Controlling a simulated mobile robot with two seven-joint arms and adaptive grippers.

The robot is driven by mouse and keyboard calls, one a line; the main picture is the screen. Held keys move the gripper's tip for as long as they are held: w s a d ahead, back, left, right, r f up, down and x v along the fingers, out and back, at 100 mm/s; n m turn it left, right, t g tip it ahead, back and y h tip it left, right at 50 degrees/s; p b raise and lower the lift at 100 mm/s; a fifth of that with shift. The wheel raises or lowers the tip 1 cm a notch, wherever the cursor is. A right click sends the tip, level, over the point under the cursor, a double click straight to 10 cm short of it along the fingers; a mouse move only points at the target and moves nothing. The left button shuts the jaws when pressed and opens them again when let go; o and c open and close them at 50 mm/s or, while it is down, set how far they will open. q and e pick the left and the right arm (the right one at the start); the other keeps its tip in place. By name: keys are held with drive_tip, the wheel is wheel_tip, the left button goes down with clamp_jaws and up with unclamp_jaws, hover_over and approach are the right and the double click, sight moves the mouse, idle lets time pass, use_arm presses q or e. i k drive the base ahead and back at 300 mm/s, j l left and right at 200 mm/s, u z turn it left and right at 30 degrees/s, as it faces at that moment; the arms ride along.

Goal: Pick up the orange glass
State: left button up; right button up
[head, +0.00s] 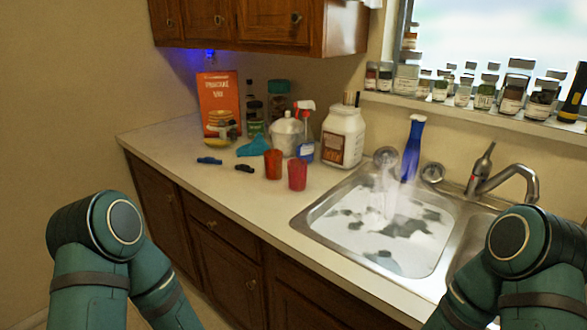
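The orange glass (273,164) stands upright on the counter, left of the sink. A red-pink glass (297,175) stands close to its right and slightly nearer to me. Both glasses are apart from my arms. My two green arms show at the lower left and lower right of the head view, but neither gripper is in the picture.
The sink (315,221) holds foamy water at the right. Two small dark blue and black objects lie left of the glasses. A spray bottle (306,147), white jugs, an orange box (219,100) and a teal cloth (254,147) stand or lie behind. The counter's front left is clear.

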sight(273, 159)
drive_tip(key=j+z, duration=0.2)
drive_tip(key=z, duration=0.15)
drive_tip(key=i+j+z, duration=0.1)
drive_tip(key=z, duration=0.25)
drive_tip(key=j+z, duration=0.35)
drive_tip(key=k+j+z, duration=0.1)
drive_tip(key=j+z, duration=0.15)
drive_tip(key=j, duration=0.2)
drive_tip(key=k+j+z, duration=0.1)
drive_tip(key=j+z, duration=0.15)
drive_tip(key=j, duration=0.15)
drive_tip(key=k+j, duration=0.1)
drive_tip(key=j, duration=0.2)
drive_tip(key=k+j+z, duration=0.1)
drive_tip(key=j, duration=0.25)
drive_tip(key=k+j, duration=0.1)
drive_tip(key=j, duration=0.2)
drive_tip(key=z, duration=0.05)
